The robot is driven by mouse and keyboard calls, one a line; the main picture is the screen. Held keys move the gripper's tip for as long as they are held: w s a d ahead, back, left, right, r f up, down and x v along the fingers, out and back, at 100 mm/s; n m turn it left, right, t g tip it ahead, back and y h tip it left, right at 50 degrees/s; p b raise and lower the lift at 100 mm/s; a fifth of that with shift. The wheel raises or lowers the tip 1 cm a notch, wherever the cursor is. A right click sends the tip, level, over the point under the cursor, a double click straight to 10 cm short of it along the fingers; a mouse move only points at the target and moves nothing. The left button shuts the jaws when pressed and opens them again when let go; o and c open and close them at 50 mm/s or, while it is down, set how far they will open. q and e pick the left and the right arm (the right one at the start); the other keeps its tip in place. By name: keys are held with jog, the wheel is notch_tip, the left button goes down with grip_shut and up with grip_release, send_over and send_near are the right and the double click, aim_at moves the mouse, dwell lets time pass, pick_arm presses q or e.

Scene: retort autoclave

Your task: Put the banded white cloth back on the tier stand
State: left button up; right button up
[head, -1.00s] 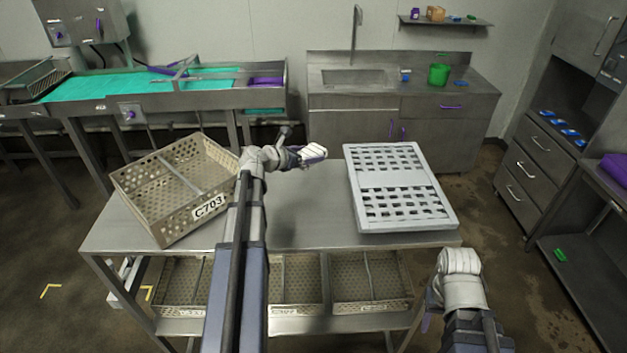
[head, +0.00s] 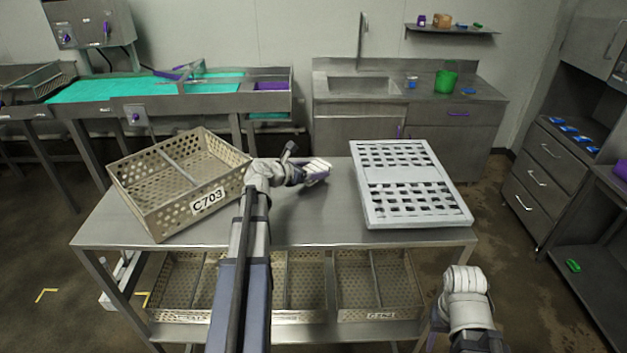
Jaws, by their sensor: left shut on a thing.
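My left gripper (head: 303,172) is shut on the white cloth (head: 319,167). It holds the cloth over the back middle of the steel table, between a perforated crate and a pale grey grid tray. The cloth looks folded; a band on it is too small to make out. The table is a two-level stand with a bare top (head: 310,222) and a lower shelf (head: 285,331); I cannot tell if it is the tier stand. My right arm shows at the lower right, but its gripper fingers are out of view.
The perforated crate labelled C703 (head: 208,199) stands tilted at the table's left. The grid tray (head: 418,185) lies at its right. Several perforated crates (head: 380,285) fill the lower shelf. Behind are a sink (head: 363,87), a green bucket (head: 445,80) and a teal conveyor (head: 100,88).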

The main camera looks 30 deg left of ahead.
pick_arm(q)
jog(key=shift+f+b, duration=0.55)
jog(key=shift+f, duration=0.5)
pick_arm(e)
jog(key=shift+f, duration=1.05)
pick_arm(q)
jog(key=shift+f, duration=0.1)
pick_arm(e)
jog(key=shift+f, duration=0.1)
pick_arm(q)
jog(key=shift+f+b, duration=0.15)
jog(key=shift+b, duration=0.15)
jog(key=o, duration=1.3)
jog(key=shift+r+p, duration=0.4)
jog(key=p+v, duration=0.4)
jog(key=v, duration=0.7)
jog(key=shift+s, duration=0.15)
jog(key=shift+s+a, duration=0.15)
jog(key=shift+s, duration=0.2)
pick_arm(e)
notch_tip(320, 180, up, 5)
jog(key=shift+f, duration=0.1)
